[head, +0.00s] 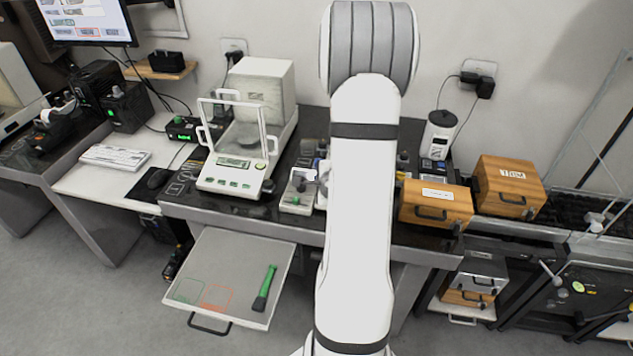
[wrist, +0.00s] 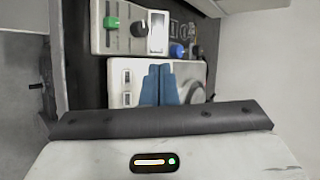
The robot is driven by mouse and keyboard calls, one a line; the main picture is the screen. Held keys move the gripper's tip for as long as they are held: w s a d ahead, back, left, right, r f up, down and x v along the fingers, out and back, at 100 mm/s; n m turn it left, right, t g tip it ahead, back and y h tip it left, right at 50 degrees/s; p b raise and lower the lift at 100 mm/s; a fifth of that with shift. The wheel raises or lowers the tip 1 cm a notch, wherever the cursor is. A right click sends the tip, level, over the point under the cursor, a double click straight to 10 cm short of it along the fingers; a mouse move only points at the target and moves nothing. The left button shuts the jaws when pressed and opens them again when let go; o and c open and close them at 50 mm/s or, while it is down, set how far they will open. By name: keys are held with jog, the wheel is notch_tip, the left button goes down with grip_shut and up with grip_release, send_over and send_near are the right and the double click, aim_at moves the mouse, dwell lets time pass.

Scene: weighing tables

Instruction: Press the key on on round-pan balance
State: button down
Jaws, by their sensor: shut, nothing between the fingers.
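A white device that looks like the round-pan balance (wrist: 205,73) lies below my gripper in the wrist view. It shows part of a round pan (wrist: 193,92) on the right and two small key-like marks (wrist: 126,76) on the left. My gripper (wrist: 160,72) has its two blue fingers shut together, empty, over the middle of this device. I cannot tell whether the fingertips touch it. The lower part of the device is hidden by my gripper. In the head view my arm hides my gripper and most of this balance.
A small device with a green knob (wrist: 113,22) stands beside it. In the head view, a balance with a draft shield (head: 232,176) stands left and a wooden box (head: 436,211) right. An open drawer (head: 235,255) holding a green-handled tool (head: 267,281) juts out in front.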

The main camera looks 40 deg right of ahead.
jog(key=m, duration=0.1)
jog(key=d+m+t, duration=0.1)
jog(key=d+m, duration=0.1)
jog(key=shift+s+d+f+p, duration=0.1)
jog(key=shift+s+f+p, duration=0.2)
jog(key=shift+s+p, duration=0.1)
jog(key=shift+f, duration=0.1)
jog(key=shift+w+d+f+b, duration=0.3)
jog(key=shift+f+b, duration=0.8)
jog(key=shift+f, duration=0.3)
jog(key=shift+w+d+f+b, duration=0.35)
jog(key=shift+f+b, duration=0.8)
jog(key=shift+f, duration=0.2)
jog(key=shift+w+d+f+b, duration=0.3)
jog(key=shift+f+b, duration=0.8)
jog(key=shift+f, duration=0.3)
jog(key=shift+d+f, duration=0.1)
jog(key=shift+f, duration=0.25)
